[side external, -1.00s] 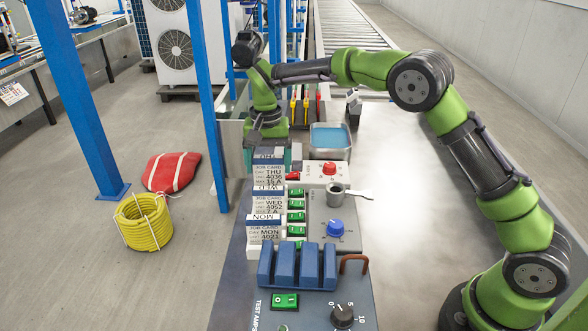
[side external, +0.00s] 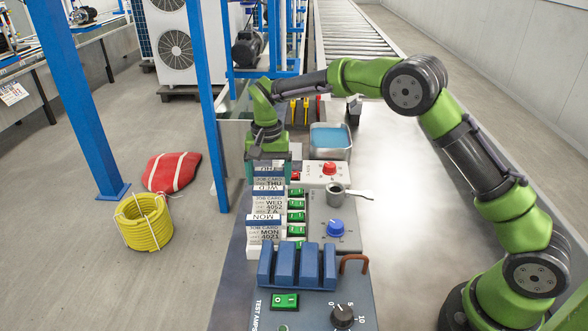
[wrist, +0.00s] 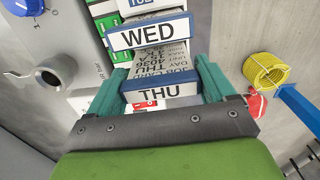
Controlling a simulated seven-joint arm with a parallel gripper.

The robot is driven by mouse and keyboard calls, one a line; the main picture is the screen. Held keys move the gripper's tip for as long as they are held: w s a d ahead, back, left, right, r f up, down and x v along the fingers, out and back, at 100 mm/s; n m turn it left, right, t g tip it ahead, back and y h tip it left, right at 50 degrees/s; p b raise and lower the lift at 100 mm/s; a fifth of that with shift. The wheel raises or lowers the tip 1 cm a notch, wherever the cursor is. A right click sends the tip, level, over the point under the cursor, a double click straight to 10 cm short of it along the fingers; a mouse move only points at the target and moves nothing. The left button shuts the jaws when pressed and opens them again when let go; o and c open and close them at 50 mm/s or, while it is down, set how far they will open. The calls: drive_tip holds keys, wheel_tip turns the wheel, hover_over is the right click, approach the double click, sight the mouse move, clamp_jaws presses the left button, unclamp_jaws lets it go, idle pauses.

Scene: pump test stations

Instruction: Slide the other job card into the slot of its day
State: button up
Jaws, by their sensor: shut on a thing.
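The THU job card (side external: 267,182), white with a blue-edged THU header, is held between the teal fingertips of my gripper (side external: 267,172). In the wrist view the fingers grip the THU card (wrist: 160,76) at its two sides. The card stands directly behind the WED job card (side external: 270,204), which hides its lower part. Its bottom edge and the slot under it are hidden. The WED header (wrist: 149,35) shows close beyond it in the wrist view. The MON job card (side external: 266,233) stands nearer the side camera in the same row.
A blue ribbed block (side external: 297,267) stands in front of the row. A tray of blue liquid (side external: 330,139) sits behind. Bare bench lies to the right.

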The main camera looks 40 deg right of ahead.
drive_tip(key=o, duration=0.9)
drive_tip(key=shift+c, duration=0.2)
wheel_tip(320, 180, up, 16)
drive_tip(key=s+d+n+t+y, duration=0.1)
drive_tip(key=s+d+n+t, duration=0.1)
drive_tip(key=s, duration=1.2)
drive_tip(key=s+d+n+t+y, duration=0.1)
drive_tip(key=s+t, duration=0.4)
drive_tip(key=s, duration=1)
drive_tip(key=shift+s+d+f+n, duration=0.2)
drive_tip(key=shift+d+f+n, duration=0.15)
drive_tip(key=shift+d+n, duration=0.45)
